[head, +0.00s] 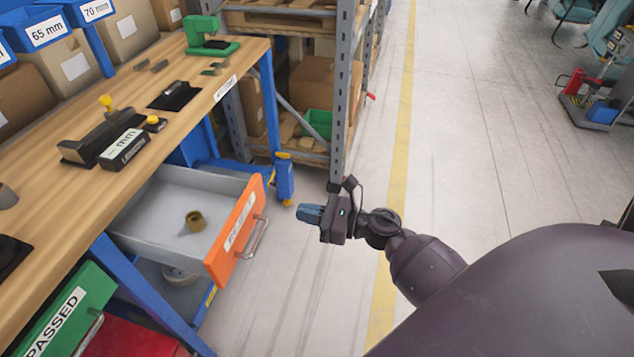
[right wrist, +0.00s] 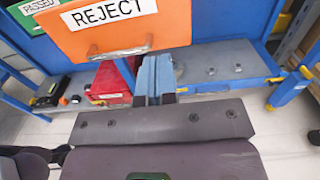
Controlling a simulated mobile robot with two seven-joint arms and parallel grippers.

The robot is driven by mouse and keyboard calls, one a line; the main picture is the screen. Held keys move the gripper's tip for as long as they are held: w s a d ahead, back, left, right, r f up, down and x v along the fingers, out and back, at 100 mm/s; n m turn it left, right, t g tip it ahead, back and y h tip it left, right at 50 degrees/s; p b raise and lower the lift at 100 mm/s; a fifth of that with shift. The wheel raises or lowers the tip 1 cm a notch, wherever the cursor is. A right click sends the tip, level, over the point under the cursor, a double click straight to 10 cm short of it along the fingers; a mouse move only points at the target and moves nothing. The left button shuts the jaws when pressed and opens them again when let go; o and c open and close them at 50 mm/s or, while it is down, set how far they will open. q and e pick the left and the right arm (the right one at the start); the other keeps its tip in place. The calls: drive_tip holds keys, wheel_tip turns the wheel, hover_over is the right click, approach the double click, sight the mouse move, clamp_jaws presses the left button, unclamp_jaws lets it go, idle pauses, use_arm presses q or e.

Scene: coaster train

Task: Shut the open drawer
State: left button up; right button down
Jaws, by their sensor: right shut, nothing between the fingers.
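The open drawer (head: 175,199) sticks out from under the workbench in the head view. Its orange front (head: 237,229) has a label and a metal handle (head: 254,238). A brass-coloured ring-like part (head: 195,221) lies inside it. In the right wrist view the orange front (right wrist: 125,30) reads REJECT and fills the upper middle. My right gripper (head: 309,214) is shut and empty, to the right of the drawer front and apart from it in the head view. Its blue fingers (right wrist: 155,78) show just below the front's right part in the wrist view. My left gripper is not in view.
The wooden workbench (head: 150,110) carries gauges, small parts and a green tool (head: 210,38). A metal shelf post (head: 342,95) stands behind my gripper.

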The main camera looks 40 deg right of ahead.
sight(256, 202)
drive_tip(key=x, duration=0.9)
drive_tip(key=shift+w+a, duration=0.1)
drive_tip(key=shift+w+a, duration=0.1)
drive_tip(key=shift+w+a, duration=0.15)
drive_tip(key=shift+w, duration=0.05)
drive_tip(key=b+x, duration=0.4)
drive_tip(key=x, duration=1.6)
drive_tip(key=shift+f, duration=0.15)
drive_tip(key=shift+w+a, duration=0.3)
drive_tip(key=shift+w, duration=0.05)
drive_tip(key=shift+w+r, duration=0.1)
drive_tip(key=shift+r, duration=0.3)
drive_tip(key=shift+r, duration=0.15)
